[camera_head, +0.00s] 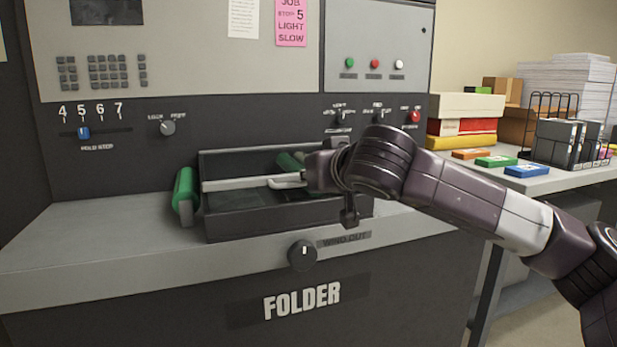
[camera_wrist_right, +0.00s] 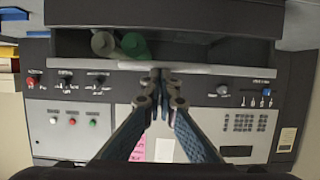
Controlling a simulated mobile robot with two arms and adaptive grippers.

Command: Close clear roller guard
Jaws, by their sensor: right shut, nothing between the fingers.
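The folder's dark roller tray (camera_head: 275,222) is set into the machine's ledge. A pale bar (camera_head: 235,184) with a small white handle (camera_head: 288,181) runs across it, seemingly the edge of the clear roller guard. The clear sheet itself is hard to make out, so I cannot tell its angle. My right gripper (camera_head: 310,172) is at the right part of the bar, partly hidden by its own wrist. In the right wrist view the gripper (camera_wrist_right: 160,76) is shut and empty, its fingertips at or against the pale bar (camera_wrist_right: 205,69); contact is unclear. My left gripper is out of view.
A green roller (camera_head: 185,194) stands at the tray's left end. A wind-out knob (camera_head: 301,255) is below the tray, and switches with a red knob (camera_head: 415,117) are above right. A side table (camera_head: 555,181) with boxes and paper stands at right. The ledge's left part is clear.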

